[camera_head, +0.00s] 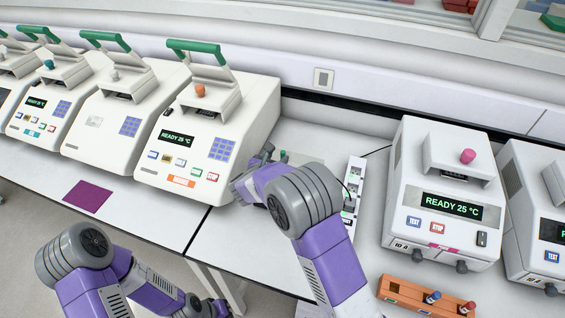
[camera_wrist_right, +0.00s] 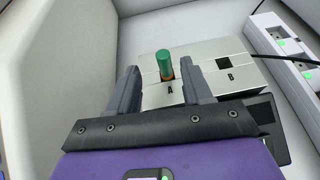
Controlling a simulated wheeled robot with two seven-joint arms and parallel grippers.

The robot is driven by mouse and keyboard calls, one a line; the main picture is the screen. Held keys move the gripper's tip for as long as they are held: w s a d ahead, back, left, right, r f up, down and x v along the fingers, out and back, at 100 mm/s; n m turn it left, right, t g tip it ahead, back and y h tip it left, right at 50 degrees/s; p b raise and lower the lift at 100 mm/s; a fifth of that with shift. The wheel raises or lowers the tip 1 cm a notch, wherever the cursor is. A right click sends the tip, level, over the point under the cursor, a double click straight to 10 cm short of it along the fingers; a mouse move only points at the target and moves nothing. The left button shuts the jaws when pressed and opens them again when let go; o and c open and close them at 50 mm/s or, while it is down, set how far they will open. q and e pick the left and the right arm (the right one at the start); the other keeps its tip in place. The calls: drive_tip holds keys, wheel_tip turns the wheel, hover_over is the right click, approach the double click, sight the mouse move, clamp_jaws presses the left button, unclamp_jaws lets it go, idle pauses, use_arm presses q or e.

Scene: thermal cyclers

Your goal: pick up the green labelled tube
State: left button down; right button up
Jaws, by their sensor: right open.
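A tube with a green cap (camera_wrist_right: 164,62) stands upright in the hole marked A of a silver metal block (camera_wrist_right: 212,88) in the right wrist view. An orange band shows below the cap. My right gripper (camera_wrist_right: 158,68) is open, with one finger to each side of the tube in the picture; I see no contact. In the head view, my right gripper (camera_head: 256,180) is between the cycler with the orange knob and the power strip, and my arm mostly hides the block. My left gripper (camera_head: 214,308) is at the bottom edge, and its jaws are unclear.
The white cycler (camera_head: 240,115) stands close to the left of my right gripper. A white power strip (camera_head: 354,185) lies to the right, before another cycler (camera_head: 440,235). An orange rack (camera_head: 400,292) with tubes is at the front right. A purple mat (camera_head: 87,196) lies on the left bench.

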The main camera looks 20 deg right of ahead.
sight(282, 154)
drive_tip(key=x, duration=0.5)
drive_tip(key=shift+d, duration=0.3)
clamp_jaws()
